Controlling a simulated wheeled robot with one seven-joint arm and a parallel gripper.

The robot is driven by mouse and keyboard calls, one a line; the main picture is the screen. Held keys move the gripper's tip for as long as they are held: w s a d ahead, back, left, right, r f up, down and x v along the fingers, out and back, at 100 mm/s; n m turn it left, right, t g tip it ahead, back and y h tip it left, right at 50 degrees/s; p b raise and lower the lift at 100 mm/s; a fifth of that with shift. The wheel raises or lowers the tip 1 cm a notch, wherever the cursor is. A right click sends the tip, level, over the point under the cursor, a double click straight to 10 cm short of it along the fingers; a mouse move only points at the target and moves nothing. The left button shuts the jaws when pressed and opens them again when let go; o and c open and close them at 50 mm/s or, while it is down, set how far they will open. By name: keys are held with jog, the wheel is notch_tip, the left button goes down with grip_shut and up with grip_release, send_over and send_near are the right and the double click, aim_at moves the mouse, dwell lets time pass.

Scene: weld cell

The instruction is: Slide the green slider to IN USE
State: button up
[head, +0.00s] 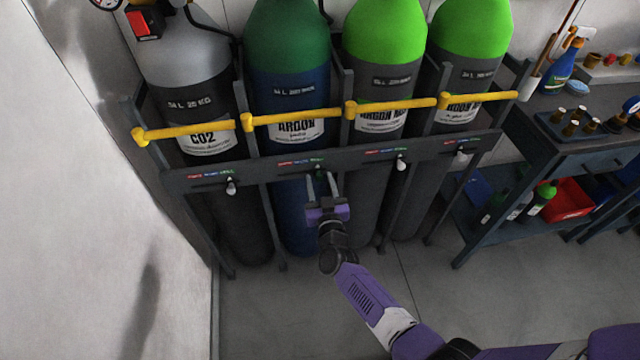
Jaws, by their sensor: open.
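A dark rail (262,170) runs across the front of a gas cylinder rack. It carries small coloured label strips with sliders, too small to read. A small green piece (319,173), seemingly the green slider, shows at the rail in front of the cylinder marked ARGON (287,90). My gripper (321,181) is open, with its fingertips up at the rail around or just in front of that piece. I cannot tell whether they touch it. The fingers partly hide the slider and its label.
Pale knobs hang below the rail at the CO2 cylinder (190,85) and the two bright green-topped cylinders (385,35). Yellow bars (295,116) cross the cylinders above. A wall stands at left, a workbench (575,150) with a red bin (567,200) at right. Floor in front is clear.

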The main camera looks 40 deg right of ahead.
jog(key=shift+w, duration=0.1)
grip_shut()
dwell(1.4)
